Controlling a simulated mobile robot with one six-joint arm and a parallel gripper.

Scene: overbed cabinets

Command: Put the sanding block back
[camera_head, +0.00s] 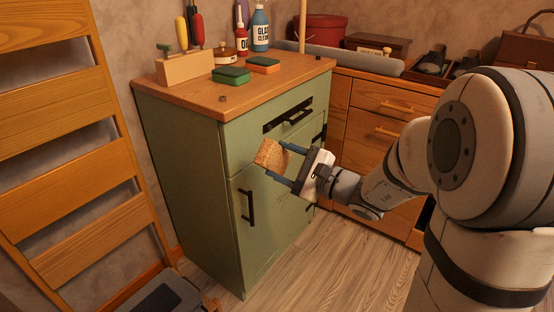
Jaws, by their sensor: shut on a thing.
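The sanding block (270,155), a tan-brown speckled block, is held at the tips of my gripper (275,160). The gripper's two blue fingers are shut on it, and it looks tilted. The gripper comes in from the right, in front of the green cabinet (180,140) and below the level of its wooden top. On that top lie a green block (231,75) and an orange block with a green layer (263,64), close together. The block's far side is hidden.
A wooden holder (184,68) with several upright tools, a red bottle (241,42) and a blue bottle (260,27) stand on the cabinet top. Its front strip is mostly clear. A wooden drawer unit (372,125) stands behind, and a slatted wooden frame (65,95) at left.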

